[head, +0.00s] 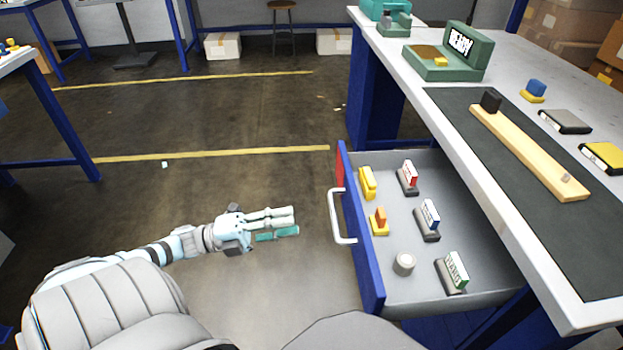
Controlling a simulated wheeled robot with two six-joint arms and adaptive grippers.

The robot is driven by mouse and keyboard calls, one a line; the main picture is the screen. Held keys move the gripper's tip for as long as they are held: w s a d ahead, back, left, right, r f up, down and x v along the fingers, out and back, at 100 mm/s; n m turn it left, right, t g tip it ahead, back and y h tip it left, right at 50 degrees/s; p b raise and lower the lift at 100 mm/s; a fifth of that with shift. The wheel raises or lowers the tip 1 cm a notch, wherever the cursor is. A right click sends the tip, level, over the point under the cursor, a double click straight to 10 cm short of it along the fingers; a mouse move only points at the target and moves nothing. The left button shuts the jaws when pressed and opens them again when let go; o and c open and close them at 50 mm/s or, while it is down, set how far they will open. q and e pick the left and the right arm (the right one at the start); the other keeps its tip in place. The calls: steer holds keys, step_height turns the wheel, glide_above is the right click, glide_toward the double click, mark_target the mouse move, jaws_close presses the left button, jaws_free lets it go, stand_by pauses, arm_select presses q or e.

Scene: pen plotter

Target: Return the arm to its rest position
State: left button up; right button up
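My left arm comes in from the lower left and reaches out low over the floor. Its gripper (279,224) is in front of the open drawer, left of the drawer's white handle (337,216) and apart from it. The fingers point right, one pale and one teal, with a narrow gap between them, and I see nothing held. My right gripper is out of view.
The blue-fronted drawer (364,240) stands pulled out, holding several small stamps and a white cylinder (404,263). Above it, the workbench (508,257) carries a dark mat, a wooden bar (530,155) and a green device (450,60).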

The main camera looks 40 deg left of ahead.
arm_select(q)
steer(key=shift+s+a+f, duration=0.1)
steer(key=shift+s+a, duration=0.25)
stand_by(0.3)
